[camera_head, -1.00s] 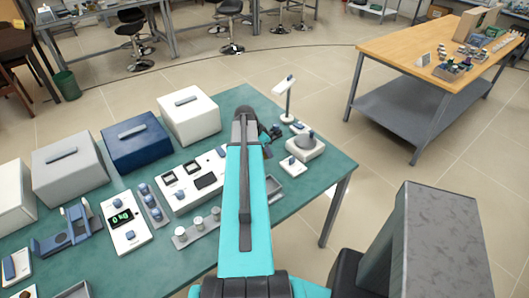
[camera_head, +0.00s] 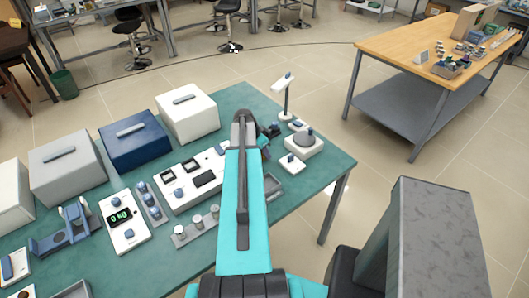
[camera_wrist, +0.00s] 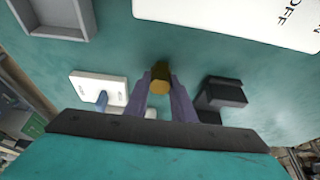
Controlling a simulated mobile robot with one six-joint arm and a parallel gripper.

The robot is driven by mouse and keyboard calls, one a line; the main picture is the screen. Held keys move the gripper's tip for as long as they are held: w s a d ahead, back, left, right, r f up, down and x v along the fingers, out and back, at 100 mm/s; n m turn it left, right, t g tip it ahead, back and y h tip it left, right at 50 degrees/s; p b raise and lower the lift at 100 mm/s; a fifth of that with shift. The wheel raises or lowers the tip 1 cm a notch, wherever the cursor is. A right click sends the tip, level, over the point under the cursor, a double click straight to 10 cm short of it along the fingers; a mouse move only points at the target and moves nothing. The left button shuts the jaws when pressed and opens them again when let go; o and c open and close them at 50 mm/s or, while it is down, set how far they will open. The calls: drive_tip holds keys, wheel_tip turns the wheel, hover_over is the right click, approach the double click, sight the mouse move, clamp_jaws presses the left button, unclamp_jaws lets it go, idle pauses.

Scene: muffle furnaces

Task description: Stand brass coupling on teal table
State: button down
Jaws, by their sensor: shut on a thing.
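In the wrist view the brass coupling (camera_wrist: 160,80) is a small yellow-brown piece between the tips of my gripper (camera_wrist: 162,92). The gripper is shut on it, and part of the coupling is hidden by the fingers. The teal table (camera_wrist: 120,45) lies behind it; I cannot tell whether the coupling touches the surface. In the head view my arm reaches over the table (camera_head: 235,105) and hides the coupling.
In the wrist view, a grey tray (camera_wrist: 85,18), a white panel (camera_wrist: 240,15), a white plate with a blue part (camera_wrist: 90,82) and a dark block (camera_wrist: 222,92) surround the gripper. Bare teal surface lies between them. Furnace-like boxes (camera_head: 138,150) line the table's left.

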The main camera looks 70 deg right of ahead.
drive_tip(key=shift+f, duration=0.25)
drive_tip(key=c, duration=1.5)
unclamp_jaws()
drive_tip(key=shift+r, duration=0.25)
drive_tip(key=shift+b+v, duration=1.75)
drive_tip(key=shift+v, duration=4.2)
drive_tip(key=shift+w, duration=0.1)
